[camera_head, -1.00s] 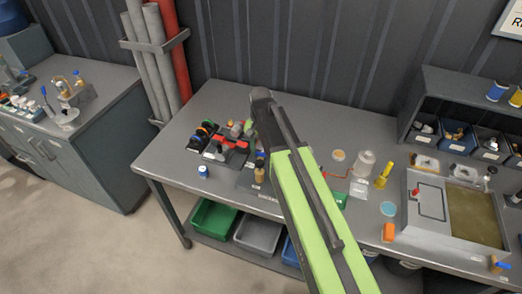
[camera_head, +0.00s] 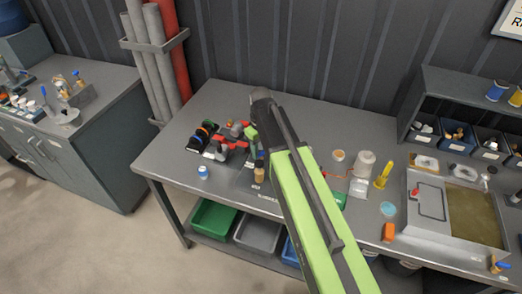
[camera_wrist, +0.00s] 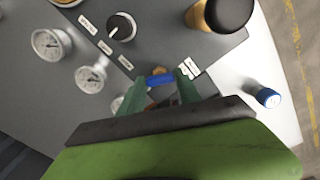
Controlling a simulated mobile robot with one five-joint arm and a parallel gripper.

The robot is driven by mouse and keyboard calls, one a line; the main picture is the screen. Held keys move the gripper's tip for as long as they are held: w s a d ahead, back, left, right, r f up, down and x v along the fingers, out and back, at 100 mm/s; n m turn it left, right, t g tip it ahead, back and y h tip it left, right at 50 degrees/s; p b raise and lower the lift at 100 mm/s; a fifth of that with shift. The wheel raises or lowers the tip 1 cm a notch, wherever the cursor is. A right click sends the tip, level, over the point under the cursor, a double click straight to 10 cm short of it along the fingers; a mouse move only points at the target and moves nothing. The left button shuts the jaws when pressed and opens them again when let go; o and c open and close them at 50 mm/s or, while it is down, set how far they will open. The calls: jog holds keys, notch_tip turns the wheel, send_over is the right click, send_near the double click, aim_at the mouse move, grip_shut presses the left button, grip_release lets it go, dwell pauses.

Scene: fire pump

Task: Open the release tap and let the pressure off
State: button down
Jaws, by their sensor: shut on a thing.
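In the wrist view my gripper (camera_wrist: 165,78) has its green fingers closed around a small blue handle (camera_wrist: 159,80). A bit of brass shows just beyond the handle, which looks like the release tap. Labels on the grey panel (camera_wrist: 150,40) lie close to the fingers. Two round white gauges (camera_wrist: 48,43) (camera_wrist: 91,77) and a black knob with a white pointer (camera_wrist: 121,27) are to the left. In the head view my arm reaches over the bench, and the tap cannot be made out there.
A brass cylinder with a black top (camera_wrist: 222,14) stands near the fingers; a blue-capped bottle (camera_wrist: 267,97) is to the right. The bench's front left is clear.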

aim_at(261, 153)
jog(key=n, duration=0.5)
jog(key=shift+n, duration=0.3)
dwell(0.4)
jog(key=c, duration=0.8)
grip_release()
jog(key=shift+c, duration=0.2)
jog(key=shift+r, duration=0.1)
notch_tip(261, 153, up, 17)
jog(key=p, duration=1.7)
